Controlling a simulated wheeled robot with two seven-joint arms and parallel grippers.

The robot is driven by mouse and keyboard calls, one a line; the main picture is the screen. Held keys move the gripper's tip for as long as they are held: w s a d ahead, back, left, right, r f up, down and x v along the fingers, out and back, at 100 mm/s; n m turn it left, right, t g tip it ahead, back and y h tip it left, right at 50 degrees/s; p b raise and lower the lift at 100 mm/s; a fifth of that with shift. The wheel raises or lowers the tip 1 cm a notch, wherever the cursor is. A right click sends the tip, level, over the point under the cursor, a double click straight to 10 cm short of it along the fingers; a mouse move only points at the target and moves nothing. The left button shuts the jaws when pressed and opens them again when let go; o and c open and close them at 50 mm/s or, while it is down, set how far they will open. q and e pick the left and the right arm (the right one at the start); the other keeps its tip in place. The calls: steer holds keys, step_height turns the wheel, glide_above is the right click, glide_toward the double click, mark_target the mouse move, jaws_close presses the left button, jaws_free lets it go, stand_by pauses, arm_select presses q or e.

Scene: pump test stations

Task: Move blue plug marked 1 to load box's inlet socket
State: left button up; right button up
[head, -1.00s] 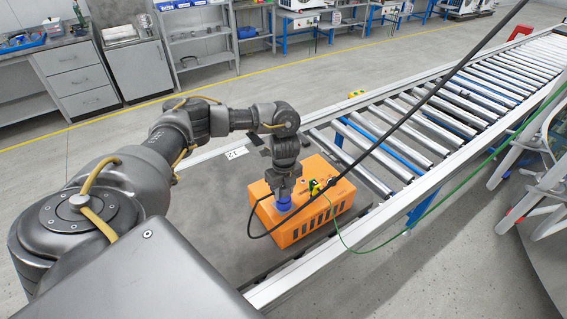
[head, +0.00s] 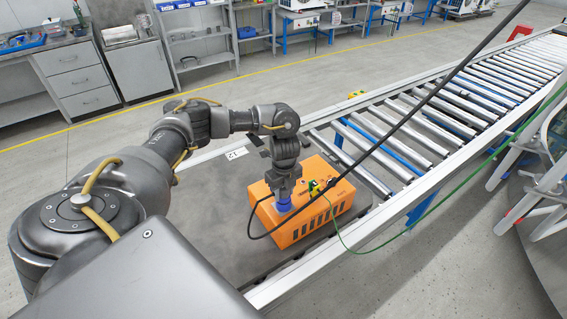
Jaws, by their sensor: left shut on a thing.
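The load box (head: 316,224) is an orange box with dark slots in its side, standing on the grey plate at the near end of the roller conveyor. My left gripper (head: 284,192) points down over the left part of its top and is shut on the blue plug (head: 284,205). The plug is upright at the box top, with a black cable from it. Its mark and the inlet socket are hidden, and I cannot tell whether the plug is seated. My right gripper is not in view.
A small yellow-green connector (head: 316,187) with a green cable (head: 345,240) sits on the box top. A thick black cable (head: 420,105) crosses the view above the conveyor (head: 440,125). The plate left of the box is clear.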

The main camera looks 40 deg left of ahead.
arm_select(q)
steer(key=shift+p, duration=0.3)
stand_by(0.4)
steer(key=shift+f+b, duration=0.3)
steer(key=shift+f, duration=0.1)
stand_by(0.3)
steer(key=o, duration=1.4)
step_height(320, 180, up, 11)
steer(key=shift+f+p, duration=0.1)
steer(key=shift+p, duration=0.6)
